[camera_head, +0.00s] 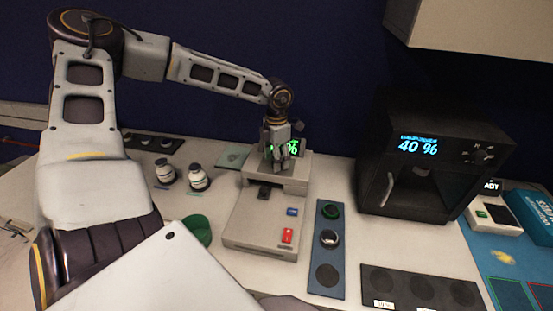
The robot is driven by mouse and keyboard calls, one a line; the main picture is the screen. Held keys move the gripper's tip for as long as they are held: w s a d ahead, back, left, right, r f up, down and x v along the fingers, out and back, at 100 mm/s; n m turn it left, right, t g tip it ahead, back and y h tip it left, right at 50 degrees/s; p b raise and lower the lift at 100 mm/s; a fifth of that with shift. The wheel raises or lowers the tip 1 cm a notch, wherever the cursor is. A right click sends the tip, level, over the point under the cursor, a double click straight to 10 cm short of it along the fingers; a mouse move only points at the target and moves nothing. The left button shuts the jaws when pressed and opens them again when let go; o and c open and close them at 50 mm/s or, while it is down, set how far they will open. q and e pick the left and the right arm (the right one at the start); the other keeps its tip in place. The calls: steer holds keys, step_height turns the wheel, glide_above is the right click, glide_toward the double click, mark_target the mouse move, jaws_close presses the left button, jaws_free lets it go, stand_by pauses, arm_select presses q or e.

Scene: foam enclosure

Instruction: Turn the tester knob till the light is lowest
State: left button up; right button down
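A beige bench device (262,222), which looks like the tester, stands mid-table with a blue part (292,211) and a red part (287,235) on its front. Its green-lit display (293,147) is mostly hidden by my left gripper; only a percent sign shows. I cannot make out a knob; it may be behind the gripper. My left gripper (280,160) points down at the top of the device, and contact is unclear. Its fingers are too small to tell open from shut. My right gripper is not in view.
A dark box (440,190) showing 40 % in blue stands at right. A blue-grey strip (326,292) with ring-shaped items and a dark tray (372,272) lie in front. Two white bottles (198,179) and a green round dish (197,229) are left of the device.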

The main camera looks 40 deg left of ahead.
arm_select(q)
steer(key=shift+f, duration=0.45)
steer(key=c, duration=1.1)
